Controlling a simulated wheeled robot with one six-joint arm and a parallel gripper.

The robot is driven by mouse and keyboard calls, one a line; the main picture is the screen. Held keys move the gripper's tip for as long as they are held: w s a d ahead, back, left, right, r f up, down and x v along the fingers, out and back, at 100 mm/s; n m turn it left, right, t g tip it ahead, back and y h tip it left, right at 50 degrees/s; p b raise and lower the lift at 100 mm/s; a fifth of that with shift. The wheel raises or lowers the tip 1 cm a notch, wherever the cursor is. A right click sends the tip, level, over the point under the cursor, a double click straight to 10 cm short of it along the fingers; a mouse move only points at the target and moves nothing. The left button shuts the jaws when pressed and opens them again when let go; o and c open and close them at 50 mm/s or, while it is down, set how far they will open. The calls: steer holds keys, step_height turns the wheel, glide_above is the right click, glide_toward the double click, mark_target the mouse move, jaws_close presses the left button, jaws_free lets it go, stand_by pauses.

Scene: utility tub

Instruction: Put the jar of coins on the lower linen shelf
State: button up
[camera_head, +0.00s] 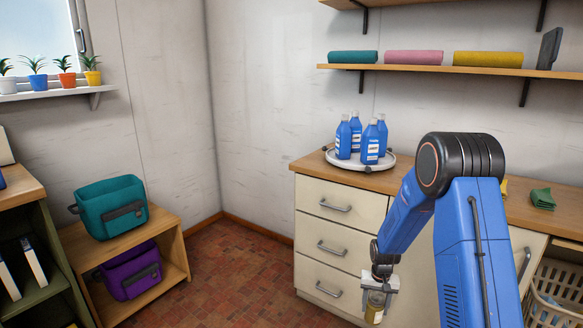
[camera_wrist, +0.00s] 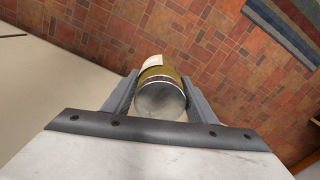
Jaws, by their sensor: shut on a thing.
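The jar of coins (camera_wrist: 160,97) is gold-brown with a pale lid and a light label, held between the two fingers of my gripper (camera_wrist: 160,88) in the wrist view. In the head view my gripper (camera_head: 377,289) hangs low in front of the drawer cabinet, shut on the jar (camera_head: 375,308), which is above the floor. The lower linen shelf (camera_head: 420,69) is a wooden board on the back wall, high above and right of my gripper. It bears teal, pink and yellow rolls and a dark upright object at its right end.
A counter (camera_head: 304,166) over drawers carries a round white tray (camera_head: 336,162) with several blue bottles below the shelf. An upper shelf (camera_head: 375,4) is above. A bench (camera_head: 172,226) with teal and purple bins stands left. The tiled floor (camera_head: 225,265) between is clear.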

mark_target(366, 319)
steer(key=f+n, duration=0.1)
steer(key=f, duration=0.2)
steer(key=w+a+f+n, duration=0.1)
steer(key=f, duration=0.1)
steer(key=a+f+n, duration=0.1)
steer(key=f, duration=0.2)
steer(key=shift+w+f, duration=0.2)
steer(key=shift+f, duration=0.1)
